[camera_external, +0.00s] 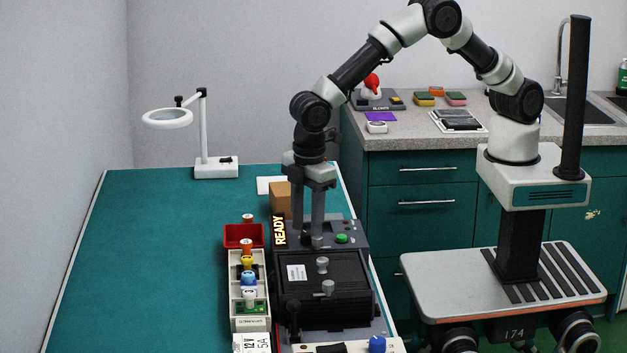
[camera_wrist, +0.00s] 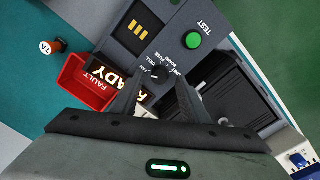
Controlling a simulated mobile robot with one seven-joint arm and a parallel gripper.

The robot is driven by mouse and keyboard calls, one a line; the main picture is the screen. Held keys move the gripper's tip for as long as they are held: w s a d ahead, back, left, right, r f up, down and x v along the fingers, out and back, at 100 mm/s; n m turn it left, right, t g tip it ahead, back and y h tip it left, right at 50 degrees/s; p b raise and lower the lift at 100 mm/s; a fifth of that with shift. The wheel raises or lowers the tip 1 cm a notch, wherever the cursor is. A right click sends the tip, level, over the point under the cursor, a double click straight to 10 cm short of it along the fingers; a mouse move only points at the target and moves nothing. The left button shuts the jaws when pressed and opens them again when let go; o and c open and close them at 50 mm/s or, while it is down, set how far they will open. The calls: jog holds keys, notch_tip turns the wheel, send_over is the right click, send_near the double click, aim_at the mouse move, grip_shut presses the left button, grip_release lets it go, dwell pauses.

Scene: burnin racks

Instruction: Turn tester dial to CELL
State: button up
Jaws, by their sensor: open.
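The tester (camera_external: 348,226) is a dark grey box at the front right of the green bench. Its dial (camera_wrist: 159,74) is a small dark knob, ringed by small white labels, one of which seems to read CELL. My gripper (camera_wrist: 156,84) is open and points down, with one finger on either side of the dial. In the external view my gripper (camera_external: 311,240) reaches down to the tester's top, and its fingers largely hide the dial. I cannot tell whether the fingers touch the knob, nor clearly which label its pointer faces.
A green TEST button (camera_wrist: 193,40) sits close to the dial. A lit READY sign (camera_external: 279,231) and a red bin (camera_external: 236,235) stand to the left. A black lidded box (camera_external: 325,275) is in front. The bench's left side is clear.

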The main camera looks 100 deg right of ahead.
jog(key=shift+f, duration=0.75)
grip_shut()
jog(key=shift+m, duration=0.4)
jog(key=m, duration=0.2)
jog(key=shift+m+b, duration=0.4)
jog(key=shift+w+d+m, duration=0.1)
jog(key=shift+m, duration=1.9)
